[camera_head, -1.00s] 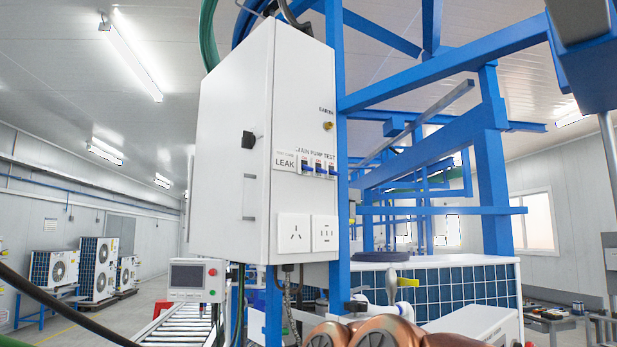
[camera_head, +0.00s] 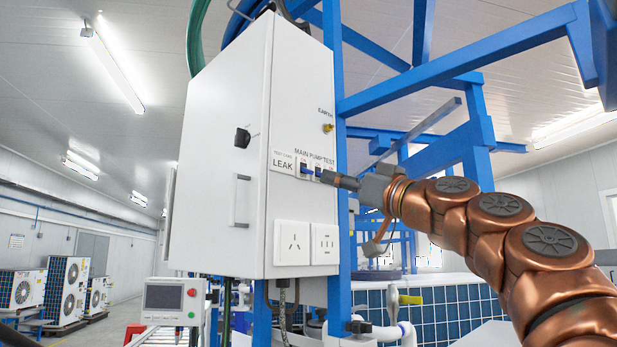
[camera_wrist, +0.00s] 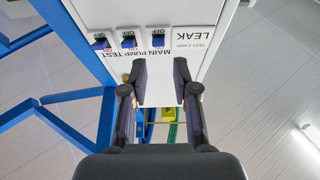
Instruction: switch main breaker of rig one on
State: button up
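A white electrical cabinet (camera_head: 300,120) carries a row of breakers labelled MAIN, PUMP and TEST. The main breaker (camera_head: 307,169) has a blue lever that appears to point down; it also shows in the inverted wrist view (camera_wrist: 156,42), at the right of the row. The pump breaker (camera_wrist: 128,40) and test breaker (camera_wrist: 101,42) sit beside it. My gripper (camera_head: 327,178) is close to the panel and hides the test breaker in the head view. In the wrist view its two fingertips (camera_wrist: 160,72) are apart, with nothing between them, in line with the main breaker. Contact is not visible.
Two sockets (camera_head: 308,243) are below the breakers and a black knob (camera_head: 242,138) is on the cabinet's left face. Blue frame posts (camera_head: 340,120) stand close to the cabinet's right edge. A control box (camera_head: 173,301) stands lower left.

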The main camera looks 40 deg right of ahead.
aim_at(313, 172)
jog(key=p+x, duration=0.1)
jog(key=x, duration=0.2)
jog(key=p+x, duration=0.2)
jog(key=x, duration=0.1)
jog(key=shift+d+r, duration=0.1)
jog(key=shift+r, duration=0.2)
jog(key=shift+w+r+p, duration=0.1)
jog(key=shift+w+p, duration=0.25)
jog(key=shift+w, duration=0.4)
grip_shut()
